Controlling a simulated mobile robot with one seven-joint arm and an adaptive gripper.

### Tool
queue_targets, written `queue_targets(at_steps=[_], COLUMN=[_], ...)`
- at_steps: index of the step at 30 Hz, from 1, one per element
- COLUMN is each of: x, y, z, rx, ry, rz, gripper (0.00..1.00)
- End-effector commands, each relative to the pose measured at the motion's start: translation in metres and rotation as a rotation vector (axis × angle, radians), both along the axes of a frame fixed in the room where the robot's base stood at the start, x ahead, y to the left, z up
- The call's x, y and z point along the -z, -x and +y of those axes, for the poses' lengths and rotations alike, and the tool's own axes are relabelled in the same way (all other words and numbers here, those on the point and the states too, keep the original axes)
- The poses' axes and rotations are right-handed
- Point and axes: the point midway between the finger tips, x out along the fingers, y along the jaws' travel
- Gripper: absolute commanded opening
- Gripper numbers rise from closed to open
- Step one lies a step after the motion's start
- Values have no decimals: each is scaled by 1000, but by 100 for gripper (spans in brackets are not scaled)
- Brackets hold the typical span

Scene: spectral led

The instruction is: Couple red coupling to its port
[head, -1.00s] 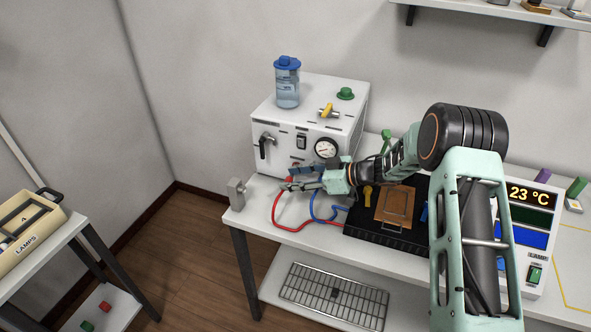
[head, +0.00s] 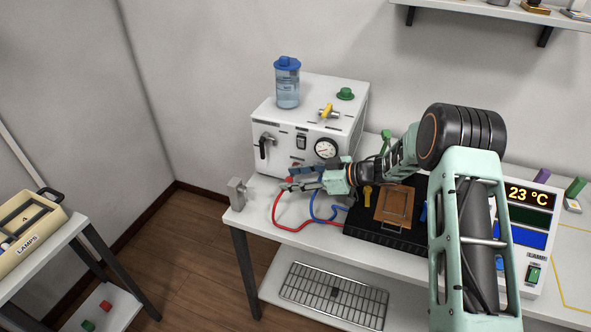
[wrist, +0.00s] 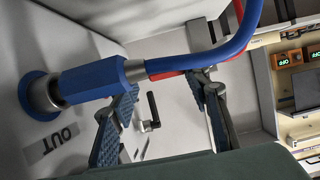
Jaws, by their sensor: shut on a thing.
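My gripper (head: 300,184) is at the front of the white machine (head: 283,157), its fingers pointing left. It is shut on the red coupling (head: 288,180), of which only a small red part shows near the fingertips. The red hose (head: 275,214) loops down from there to the table. In the wrist view the blue coupling (wrist: 93,80) sits on the blue collar of the port marked OUT (wrist: 38,97), and the blue hose (wrist: 215,55) crosses in front of the fingers. The red coupling's port is hidden.
A grey bracket (head: 237,194) stands at the table's left corner. A black tray (head: 372,231) with a brown plate lies right of the hoses. A black lever (head: 264,146) and a gauge (head: 326,148) are on the machine's front. A blue-capped bottle (head: 287,85) stands on top.

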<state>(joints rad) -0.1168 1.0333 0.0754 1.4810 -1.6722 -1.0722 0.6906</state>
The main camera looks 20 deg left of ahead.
Motion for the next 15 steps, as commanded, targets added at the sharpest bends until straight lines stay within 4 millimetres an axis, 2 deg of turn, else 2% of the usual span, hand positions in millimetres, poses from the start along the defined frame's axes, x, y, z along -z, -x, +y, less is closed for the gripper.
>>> queue_targets(at_steps=[15], x=[0], y=[-3], z=[0], rx=[0], ry=[-1], rz=[0], gripper=[0])
